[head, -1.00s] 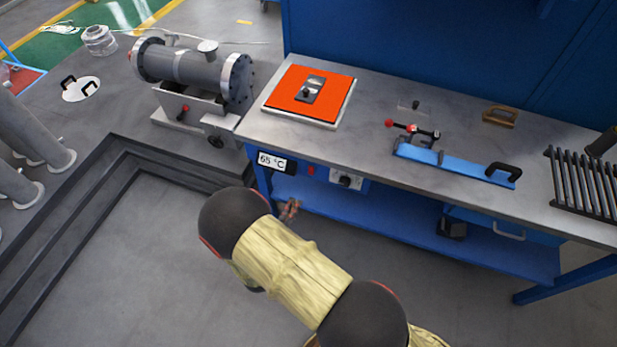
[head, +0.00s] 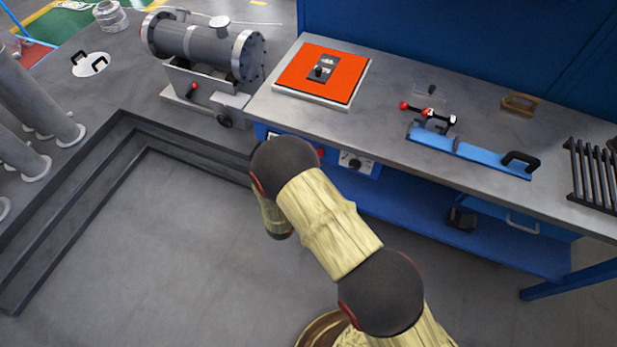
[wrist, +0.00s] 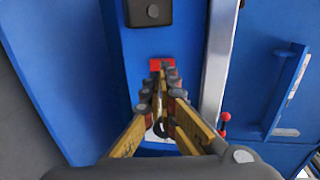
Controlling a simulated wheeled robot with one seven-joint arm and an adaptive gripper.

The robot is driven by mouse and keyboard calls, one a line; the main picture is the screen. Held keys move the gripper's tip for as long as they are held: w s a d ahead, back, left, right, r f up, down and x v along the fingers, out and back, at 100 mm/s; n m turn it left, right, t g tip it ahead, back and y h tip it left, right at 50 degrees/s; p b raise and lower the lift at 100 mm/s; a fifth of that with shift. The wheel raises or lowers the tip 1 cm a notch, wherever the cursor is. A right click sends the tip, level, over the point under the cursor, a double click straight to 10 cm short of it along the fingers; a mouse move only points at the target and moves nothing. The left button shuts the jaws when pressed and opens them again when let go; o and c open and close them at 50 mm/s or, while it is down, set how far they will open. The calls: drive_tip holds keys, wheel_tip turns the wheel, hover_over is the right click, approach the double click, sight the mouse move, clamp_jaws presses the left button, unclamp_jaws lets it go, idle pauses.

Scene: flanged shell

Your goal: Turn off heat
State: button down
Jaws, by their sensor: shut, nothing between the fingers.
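An orange-red heating plate (head: 325,72) in a pale frame lies on the bench, with a small dark knob fitting (head: 320,70) on it. On the blue bench front below it are a small red button or lamp (head: 320,152) and a panel with a round knob (head: 354,163). In the wrist view a red square part (wrist: 158,64) is on a blue surface. My gripper (wrist: 162,72) is shut and empty, its fingertips in front of that red part and partly covering it. I cannot tell whether they touch. The gripper is hidden behind my arm in the head view.
A blue clamp bar (head: 465,150) with a black handle and a rack of dark bars (head: 592,178) stand on the bench (head: 400,115). A grey flanged shell (head: 205,48) stands at left. The wrist view shows a black box (wrist: 148,12) beyond the fingertips. Floor at left is clear.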

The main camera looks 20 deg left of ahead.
drive_tip(key=shift+w+d+f+b, duration=0.15)
drive_tip(key=shift+w+b, duration=0.1)
drive_tip(key=shift+w, duration=0.55)
drive_tip(key=shift+w+a+f+b, duration=0.1)
drive_tip(key=shift+w+b, duration=0.1)
drive_tip(key=shift+w, duration=0.6)
drive_tip(key=shift+w+f+t+b, duration=0.35)
drive_tip(key=shift+f+t+b, duration=0.05)
drive_tip(key=shift+t+b, duration=0.4)
drive_tip(key=s+f+p, duration=0.2)
drive_tip(key=s+p, duration=0.1)
drive_tip(key=s, duration=1.1)
drive_tip(key=shift+a+f, duration=0.35)
drive_tip(key=shift+a, duration=0.1)
